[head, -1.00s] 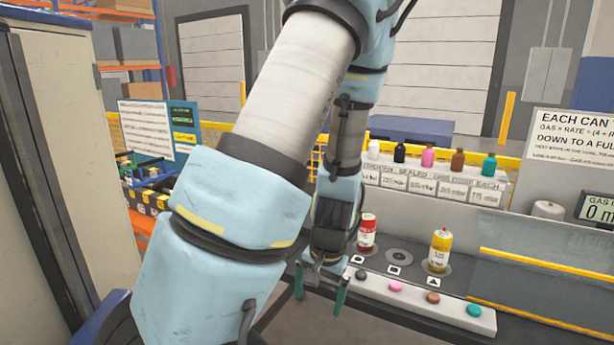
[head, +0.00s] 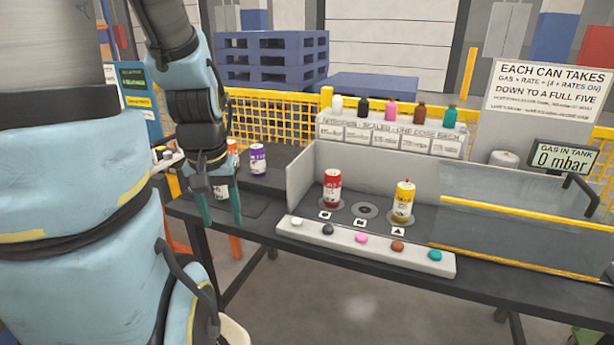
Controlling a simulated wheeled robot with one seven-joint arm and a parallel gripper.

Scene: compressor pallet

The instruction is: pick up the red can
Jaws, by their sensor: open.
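The red can (head: 332,188), with a white label band, stands upright at the left spot of a dark panel on the workbench. A yellow can (head: 403,202) stands upright to its right, past an empty round spot (head: 364,210). My gripper (head: 221,214) points down with its two green fingers apart, to the left of the red can and clear of it.
A purple can (head: 257,159) stands behind my gripper. A grey wall (head: 300,165) rises left of the red can. A white strip with coloured buttons (head: 361,238) runs in front. Small bottles (head: 390,112) stand on a rack behind. A clear tank (head: 520,215) is at right.

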